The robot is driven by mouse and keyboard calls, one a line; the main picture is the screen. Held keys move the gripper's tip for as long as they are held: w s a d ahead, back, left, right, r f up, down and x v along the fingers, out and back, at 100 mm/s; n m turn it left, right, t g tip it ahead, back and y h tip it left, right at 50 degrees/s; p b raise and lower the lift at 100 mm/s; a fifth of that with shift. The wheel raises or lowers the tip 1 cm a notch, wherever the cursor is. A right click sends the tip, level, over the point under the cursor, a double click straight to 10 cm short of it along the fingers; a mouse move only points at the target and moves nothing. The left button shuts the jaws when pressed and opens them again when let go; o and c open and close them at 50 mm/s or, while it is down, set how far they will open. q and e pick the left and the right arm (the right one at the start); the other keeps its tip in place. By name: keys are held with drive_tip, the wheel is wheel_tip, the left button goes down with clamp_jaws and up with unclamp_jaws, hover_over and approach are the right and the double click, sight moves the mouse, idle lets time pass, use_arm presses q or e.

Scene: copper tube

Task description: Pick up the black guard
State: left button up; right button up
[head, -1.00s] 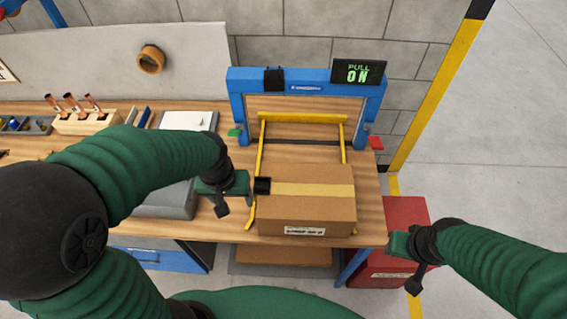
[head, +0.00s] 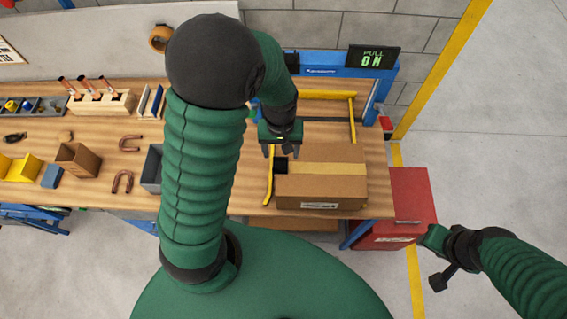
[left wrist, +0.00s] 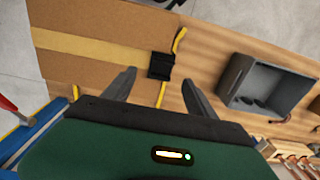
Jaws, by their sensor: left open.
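The black guard (head: 281,166) is a small dark block at the left side of a cardboard box (head: 320,190), by the yellow rail (head: 268,184). The guard also shows in the left wrist view (left wrist: 161,66), at the end of the box's tape strip. My left gripper (head: 281,152) is open, with its fingers pointing down just above and behind the guard. In the left wrist view its two fingers (left wrist: 158,78) lie to either side of the guard, and nothing is held. My right gripper (head: 432,260) is off the bench at right; its jaw opening is unclear.
A grey bin (left wrist: 262,85) is beside the rail. Copper bends (head: 122,182) and a wooden tube stand (head: 100,101) are further left. A red cabinet (head: 405,195) stands right.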

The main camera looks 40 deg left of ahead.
sight(279, 162)
use_arm(q)
drive_tip(key=f, duration=0.2)
drive_tip(key=a+f+p, duration=0.1)
drive_tip(key=f, duration=0.1)
drive_tip(key=f+p, duration=0.1)
drive_tip(key=f, duration=0.1)
drive_tip(key=shift+a, duration=0.4)
drive_tip(key=shift+w+d+f, duration=0.1)
drive_tip(key=shift+d+f, duration=0.05)
drive_tip(key=shift+f, duration=0.25)
drive_tip(key=shift+w+d, duration=0.1)
drive_tip(key=shift+d, duration=0.35)
drive_tip(key=shift+d+r, duration=0.1)
drive_tip(key=shift+d, duration=0.2)
drive_tip(key=c, duration=0.4)
drive_tip(key=shift+a, duration=0.15)
drive_tip(key=c, duration=0.5)
drive_tip(key=shift+s+a, duration=0.2)
drive_tip(key=shift+a, duration=0.15)
clamp_jaws()
use_arm(e)
drive_tip(key=shift+s+a+r, duration=0.1)
drive_tip(key=shift+a+r, duration=0.75)
drive_tip(key=shift+r, duration=0.3)
drive_tip(key=shift+d, duration=0.1)
